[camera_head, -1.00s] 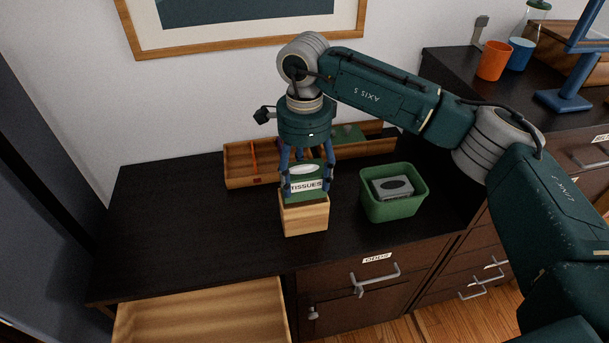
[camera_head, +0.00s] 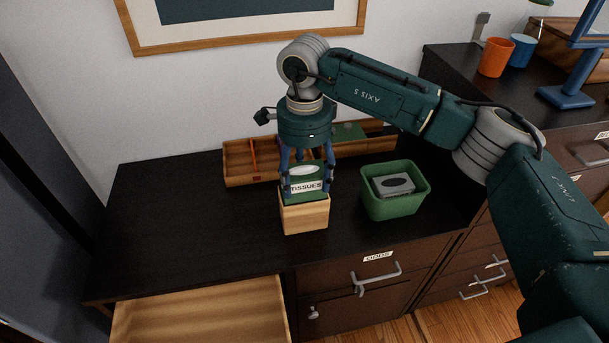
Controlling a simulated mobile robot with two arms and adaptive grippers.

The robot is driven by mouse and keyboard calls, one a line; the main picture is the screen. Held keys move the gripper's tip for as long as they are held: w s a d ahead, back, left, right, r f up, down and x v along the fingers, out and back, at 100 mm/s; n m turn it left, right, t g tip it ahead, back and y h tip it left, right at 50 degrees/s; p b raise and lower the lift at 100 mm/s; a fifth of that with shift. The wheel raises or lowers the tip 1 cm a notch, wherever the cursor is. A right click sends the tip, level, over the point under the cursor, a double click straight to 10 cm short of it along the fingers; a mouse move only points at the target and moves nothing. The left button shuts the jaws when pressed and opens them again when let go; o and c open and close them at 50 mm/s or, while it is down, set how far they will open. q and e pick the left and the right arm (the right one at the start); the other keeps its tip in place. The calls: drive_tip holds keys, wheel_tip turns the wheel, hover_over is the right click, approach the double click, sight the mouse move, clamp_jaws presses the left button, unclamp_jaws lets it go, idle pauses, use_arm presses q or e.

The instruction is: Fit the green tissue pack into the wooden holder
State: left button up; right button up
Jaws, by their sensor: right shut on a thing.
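The green tissue pack (camera_head: 303,184), with a white label reading TISSUES, stands upright in the grip of my right gripper (camera_head: 306,186). The gripper comes down from above, with its blue fingers shut on the pack's sides. The pack is directly over the wooden holder (camera_head: 305,218), a light wood box on the dark desk. The pack's lower edge meets the holder's top; how far it is inside is hidden by the front wall. My left gripper is not in view.
A green bin (camera_head: 394,206) holding a grey tissue box (camera_head: 393,186) stands right of the holder. A wooden organizer tray (camera_head: 240,163) lies behind. An open drawer (camera_head: 200,312) sticks out at front left. The desk's left side (camera_head: 190,235) is clear.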

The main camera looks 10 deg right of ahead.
sight(304, 188)
drive_tip(key=shift+f+b, duration=1.45)
drive_tip(key=shift+f, duration=0.5)
drive_tip(key=o, duration=1.3)
drive_tip(key=shift+r, duration=0.1)
wheel_tip(304, 188, up, 12)
drive_tip(key=shift+f, duration=0.1)
drive_tip(key=shift+s, duration=0.1)
